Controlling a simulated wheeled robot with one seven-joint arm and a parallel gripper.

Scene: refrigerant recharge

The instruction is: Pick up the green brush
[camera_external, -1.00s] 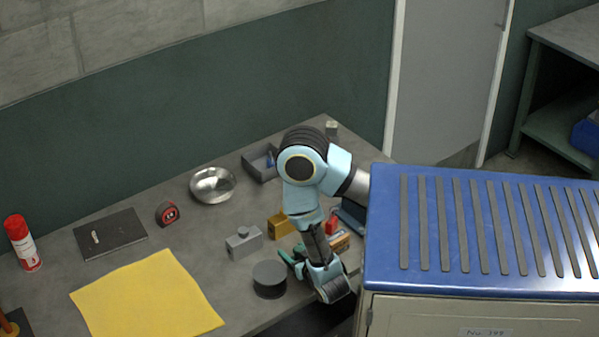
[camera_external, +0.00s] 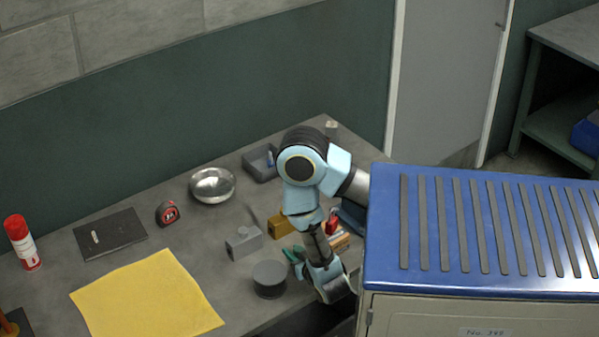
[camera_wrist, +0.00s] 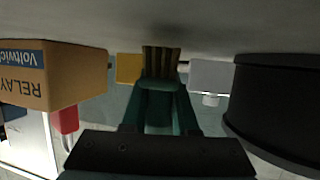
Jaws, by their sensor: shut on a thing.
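The green brush (camera_wrist: 158,98) is in the middle of the wrist view, with its tan bristles pointing away from the palm. My gripper (camera_wrist: 160,112) is shut on its green body, with a finger on either side. In the external view the brush (camera_external: 294,253) shows as a small green patch at my gripper (camera_external: 302,263), just right of the dark round spool. The arm hides part of it there. Whether the brush touches the bench is hard to tell.
A dark spool (camera_external: 269,279) stands close to the left of my gripper. A grey block (camera_external: 243,243), a yellow-brown block (camera_external: 280,225) and a relay box (camera_wrist: 52,75) are also near. A yellow cloth (camera_external: 147,297) lies farther left. The blue-topped cabinet (camera_external: 480,285) is at right.

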